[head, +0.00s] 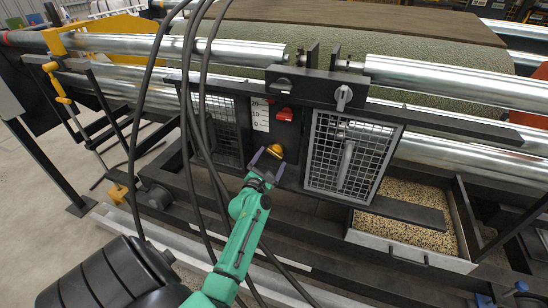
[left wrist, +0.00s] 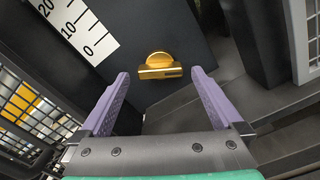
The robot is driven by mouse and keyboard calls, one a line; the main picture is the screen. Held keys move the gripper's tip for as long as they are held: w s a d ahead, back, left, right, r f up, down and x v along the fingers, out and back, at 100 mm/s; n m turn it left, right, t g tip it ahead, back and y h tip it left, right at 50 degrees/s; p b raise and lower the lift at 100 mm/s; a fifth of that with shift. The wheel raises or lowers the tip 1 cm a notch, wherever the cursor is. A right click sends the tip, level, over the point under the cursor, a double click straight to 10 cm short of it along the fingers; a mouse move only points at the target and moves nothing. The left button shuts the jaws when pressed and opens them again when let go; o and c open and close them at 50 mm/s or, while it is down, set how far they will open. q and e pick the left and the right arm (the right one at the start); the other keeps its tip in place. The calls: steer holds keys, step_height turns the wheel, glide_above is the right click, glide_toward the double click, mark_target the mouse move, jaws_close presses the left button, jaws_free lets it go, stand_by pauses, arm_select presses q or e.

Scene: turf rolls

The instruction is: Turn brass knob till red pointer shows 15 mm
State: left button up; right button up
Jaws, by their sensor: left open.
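The brass knob (head: 275,151) sits on a dark panel below a white scale (head: 260,115) marked 0, 10 and 20. In the left wrist view the knob (left wrist: 158,68) is a round boss with a flat bar lying nearly level. My left gripper (head: 268,161) is open, with its purple fingers pointing at the knob. In the left wrist view its fingers (left wrist: 160,73) stand on either side of the knob, with gaps on both sides. A small red mark (head: 271,101) shows near the scale's top; I cannot tell its exact reading. The right gripper is out of view.
A red knob (head: 285,114) sits right of the scale. A mesh guard (head: 343,158) with a grey handle stands right of the panel. Dark cables hang in front at left. A tray (head: 410,251) of pellets lies lower right. Steel rollers (head: 455,84) cross behind.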

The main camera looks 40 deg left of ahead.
mark_target(276, 151)
arm_select(q)
steer(key=shift+x, duration=1.25)
steer(key=shift+s, duration=0.1)
steer(key=c, duration=1.2)
steer(key=shift+m, duration=0.3)
